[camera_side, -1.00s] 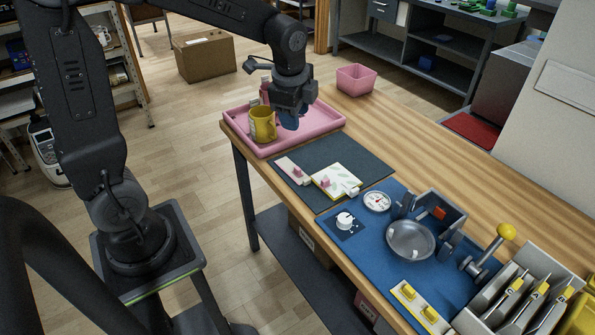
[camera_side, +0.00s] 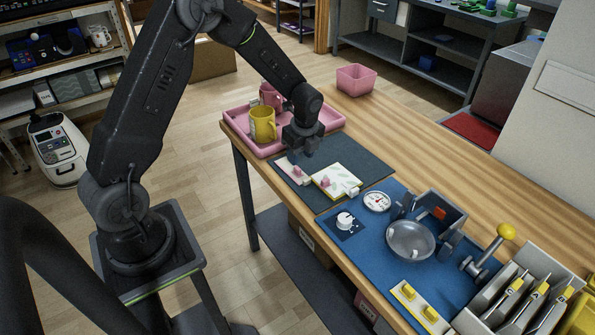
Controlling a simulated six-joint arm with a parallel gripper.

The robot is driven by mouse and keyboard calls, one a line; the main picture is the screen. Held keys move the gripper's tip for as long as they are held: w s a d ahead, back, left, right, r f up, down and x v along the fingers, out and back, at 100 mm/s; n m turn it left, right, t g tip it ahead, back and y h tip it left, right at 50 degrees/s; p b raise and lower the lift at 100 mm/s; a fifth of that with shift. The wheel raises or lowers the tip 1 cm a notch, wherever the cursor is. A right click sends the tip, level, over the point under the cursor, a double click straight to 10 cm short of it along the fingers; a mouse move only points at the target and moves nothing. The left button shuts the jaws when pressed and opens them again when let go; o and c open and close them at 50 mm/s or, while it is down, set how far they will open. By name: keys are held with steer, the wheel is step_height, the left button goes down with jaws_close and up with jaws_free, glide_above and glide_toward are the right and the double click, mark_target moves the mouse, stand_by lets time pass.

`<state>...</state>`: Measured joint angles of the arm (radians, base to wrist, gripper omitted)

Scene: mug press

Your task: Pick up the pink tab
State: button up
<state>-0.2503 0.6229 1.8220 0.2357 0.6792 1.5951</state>
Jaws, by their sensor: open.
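Two small pink pieces are on the dark grey mat (camera_side: 355,160). One pink tab (camera_side: 297,171) sits on a narrow pale strip at the mat's left side. Another small pink piece (camera_side: 325,181) sits on the white square panel (camera_side: 343,175) just to its right. I cannot tell which one is the task's tab. My gripper (camera_side: 297,158) is open and points down, just above and behind the strip's tab. It appears empty, and its fingers partly hide the strip's far end. Contact with the tab cannot be made out.
A pink tray (camera_side: 238,122) with a yellow mug (camera_side: 262,126) and a pink mug (camera_side: 270,96) stands close behind my gripper. A blue mat (camera_side: 385,262) with a press, dial and round pan lies to the right.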

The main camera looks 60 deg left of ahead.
mark_target(298, 168)
steer(key=f, duration=0.2)
steer(key=a+f, duration=0.1)
steer(key=f, duration=0.2)
steer(key=shift+f, duration=0.25)
jaws_close()
